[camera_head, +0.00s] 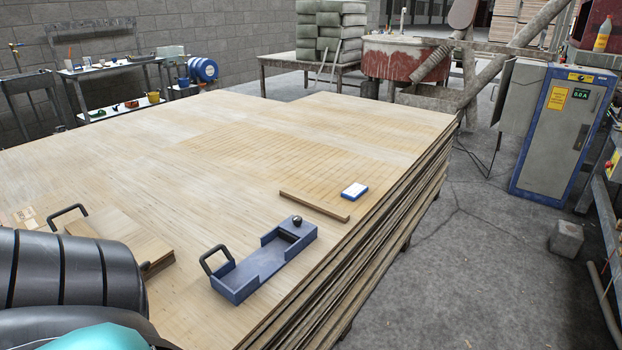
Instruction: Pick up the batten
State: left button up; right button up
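The batten (313,207) is a narrow, light brown wooden strip. It lies flat on top of the veneer stack (150,170), along the near edge of an area marked with a grid of lines. Its right end is close to the stack's right edge, beside a small blue and white box (354,191) that sits just beyond it. Nothing covers the batten. Part of my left arm fills the lower left corner, but its gripper is not visible. My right gripper is not in view either.
A blue tray (264,268) with a black handle and a dark knob stands in front of the batten. A wooden board with black handles (120,240) lies left of it, partly behind my arm. The stack's far middle is clear. A grey-blue cabinet (560,130) stands right.

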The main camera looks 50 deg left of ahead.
aim_at(334, 213)
jog(key=i+u, duration=0.4)
jog(key=i, duration=0.95)
jog(key=i+z, duration=0.25)
jog(key=i, duration=1.15)
jog(key=i+u, duration=0.2)
jog(key=u, duration=0.15)
jog(key=i+u, duration=0.15)
jog(key=u, duration=0.15)
jog(key=i+l+u, duration=0.1)
jog(key=u, duration=0.25)
jog(key=i+u, duration=0.1)
jog(key=u, duration=1.45)
